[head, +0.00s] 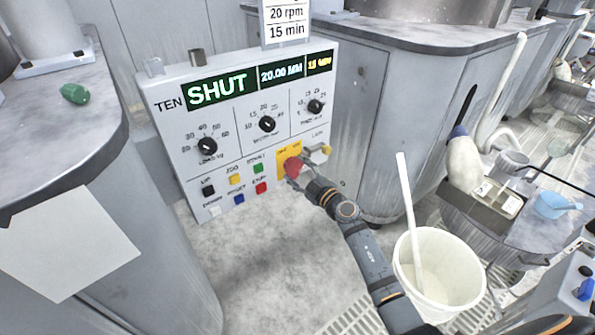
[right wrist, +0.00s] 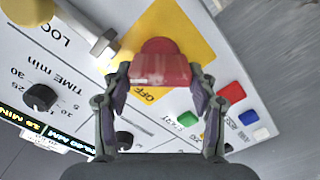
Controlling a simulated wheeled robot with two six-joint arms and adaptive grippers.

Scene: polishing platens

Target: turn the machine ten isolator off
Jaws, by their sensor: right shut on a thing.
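The machine ten panel (head: 240,140) is a white box marked TEN, with a display reading SHUT. Its isolator is a red handle (head: 292,167) on a yellow plate (head: 283,152) at the panel's lower right. My right gripper (head: 297,178) is at the handle. In the right wrist view the two fingers of my right gripper (right wrist: 159,84) are closed on either side of the red handle (right wrist: 160,68). The word OFF shows on the yellow plate (right wrist: 188,35) beside it; the rest of the lettering there is hidden. My left gripper is out of view.
Coloured push buttons (head: 235,180) lie left of the isolator and dials (head: 267,124) above. A lock-out fitting (head: 318,154) sits close to its right. A white bucket (head: 440,272) with a stick stands beside my right arm.

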